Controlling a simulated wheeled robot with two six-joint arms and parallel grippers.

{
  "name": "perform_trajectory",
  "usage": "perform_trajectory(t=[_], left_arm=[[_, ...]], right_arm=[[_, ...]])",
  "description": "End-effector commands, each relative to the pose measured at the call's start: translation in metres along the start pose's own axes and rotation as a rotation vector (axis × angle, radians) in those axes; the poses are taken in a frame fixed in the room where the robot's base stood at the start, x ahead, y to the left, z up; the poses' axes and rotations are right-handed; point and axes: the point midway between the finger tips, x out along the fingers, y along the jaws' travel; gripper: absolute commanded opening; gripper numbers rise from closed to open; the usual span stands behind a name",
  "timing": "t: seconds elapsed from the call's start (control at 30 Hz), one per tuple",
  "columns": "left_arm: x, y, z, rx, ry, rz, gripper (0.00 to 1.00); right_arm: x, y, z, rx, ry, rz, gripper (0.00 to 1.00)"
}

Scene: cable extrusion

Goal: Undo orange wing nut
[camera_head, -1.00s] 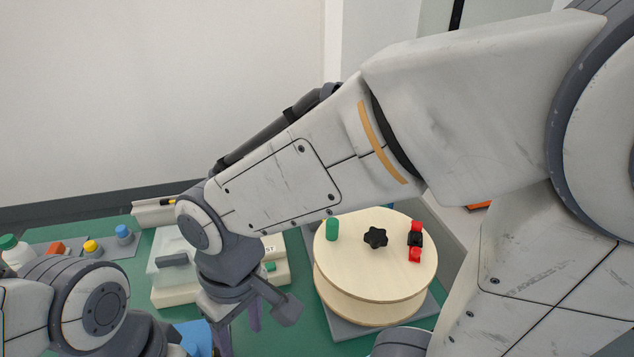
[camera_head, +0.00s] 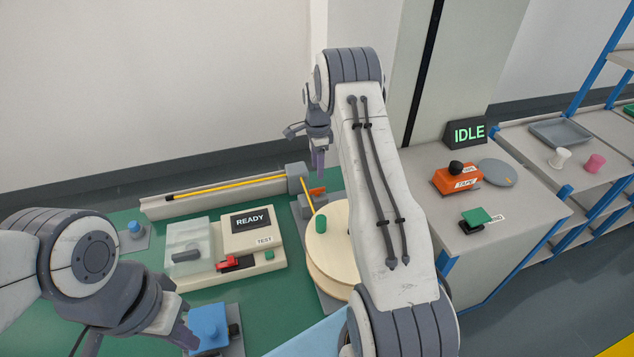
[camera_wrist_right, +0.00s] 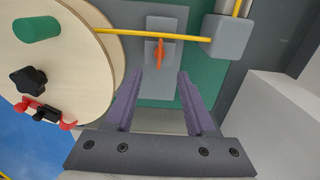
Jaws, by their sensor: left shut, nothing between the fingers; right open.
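The orange wing nut (camera_head: 317,191) sits on a small grey block at the back of the green table, beside the spool. In the right wrist view the wing nut (camera_wrist_right: 160,53) stands on the grey block (camera_wrist_right: 166,82), beneath a yellow cable (camera_wrist_right: 150,36). My right gripper (camera_head: 318,170) is open and empty, hanging above the wing nut's area. In its wrist view its two purple fingers (camera_wrist_right: 158,75) point toward the nut, which lies just beyond and between the tips. My left gripper (camera_head: 186,340) is low at the left, shut and empty, partly cut off by its own wrist.
The wooden spool (camera_head: 334,255) with a green peg (camera_head: 321,223) stands close beside the nut. A grey cable trough (camera_head: 225,193) ends at a grey block (camera_head: 297,178). The tester (camera_head: 255,240) reads READY. A blue block (camera_head: 208,326) is near my left gripper.

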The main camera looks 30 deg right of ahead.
Motion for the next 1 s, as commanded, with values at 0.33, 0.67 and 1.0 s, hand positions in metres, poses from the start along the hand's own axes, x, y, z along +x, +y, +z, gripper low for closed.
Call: perform_trajectory(t=[0.33, 0.67, 1.0], left_arm=[[-0.022, 0.002, -0.001, -0.001, 0.0, 0.0, 0.0], [-0.028, 0.002, -0.002, -0.002, 0.0, 0.0, 0.0], [-0.028, 0.002, -0.002, -0.001, 0.0, 0.0, 0.0]], right_arm=[[0.063, 0.002, 0.002, -0.005, -0.001, 0.005, 0.55], [0.089, 0.001, 0.002, -0.006, 0.0, 0.0, 0.55], [0.09, 0.001, 0.002, -0.006, -0.001, 0.0, 0.09]])
